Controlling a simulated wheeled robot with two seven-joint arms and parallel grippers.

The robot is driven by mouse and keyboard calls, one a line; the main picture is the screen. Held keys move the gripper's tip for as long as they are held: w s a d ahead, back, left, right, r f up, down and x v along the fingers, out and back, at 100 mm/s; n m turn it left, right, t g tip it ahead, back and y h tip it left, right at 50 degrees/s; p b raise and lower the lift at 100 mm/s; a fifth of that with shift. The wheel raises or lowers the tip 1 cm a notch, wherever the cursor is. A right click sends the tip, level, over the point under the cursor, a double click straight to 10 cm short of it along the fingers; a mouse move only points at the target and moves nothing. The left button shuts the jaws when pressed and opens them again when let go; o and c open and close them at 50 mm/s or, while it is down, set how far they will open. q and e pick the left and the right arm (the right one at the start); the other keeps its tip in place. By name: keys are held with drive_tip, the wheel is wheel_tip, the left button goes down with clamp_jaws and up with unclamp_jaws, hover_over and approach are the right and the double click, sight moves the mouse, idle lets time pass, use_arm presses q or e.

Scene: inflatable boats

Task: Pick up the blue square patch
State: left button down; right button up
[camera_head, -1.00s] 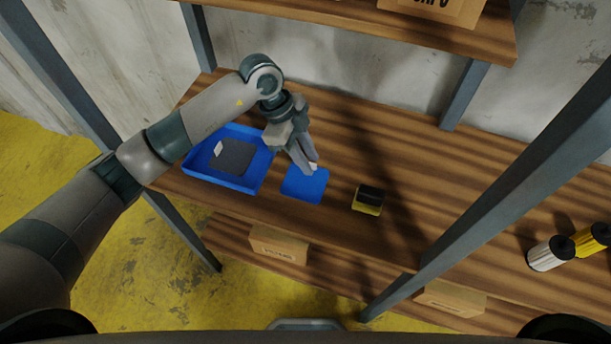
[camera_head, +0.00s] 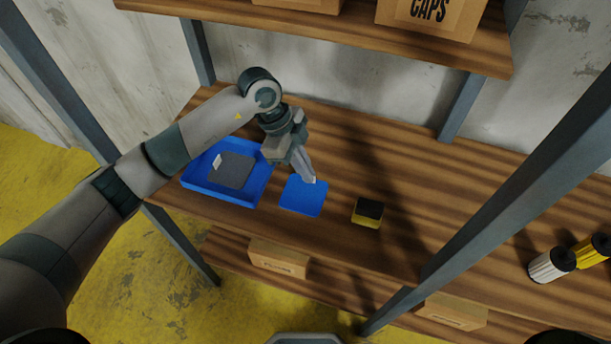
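The blue square patch (camera_head: 302,198) lies flat on the wooden shelf, between a blue tray and a sponge. My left gripper (camera_head: 308,178) points down at the patch's far edge, with its fingertips over or at that edge. I cannot tell whether the fingers touch the patch. The fingers look close together from this angle, and the gap between them is not clear. My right gripper is not in view.
The blue tray (camera_head: 196,186) with a dark grey sheet (camera_head: 232,171) stands left of the patch. A yellow and black sponge (camera_head: 367,212) lies to the right. A metal post (camera_head: 470,215) and an upper shelf (camera_head: 350,45) frame the space. White and yellow cans (camera_head: 551,264) stand far right.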

use_arm(q)
drive_tip(key=shift+r+b, duration=0.4)
drive_tip(key=shift+r, duration=0.1)
wheel_tip(320, 180, up, 2)
drive_tip(key=shift+r+b, duration=0.1)
drive_tip(key=shift+b, duration=0.65)
drive_tip(key=s+a+b, duration=0.1)
drive_tip(key=s, duration=0.4)
drive_tip(key=s+a+b, duration=0.1)
drive_tip(key=s+a, duration=0.1)
drive_tip(key=s, duration=0.3)
drive_tip(key=s+a+b, duration=0.2)
drive_tip(key=s, duration=0.3)
drive_tip(key=shift+s, duration=0.35)
drive_tip(key=shift+s+a, duration=0.3)
drive_tip(key=shift+s, duration=0.4)
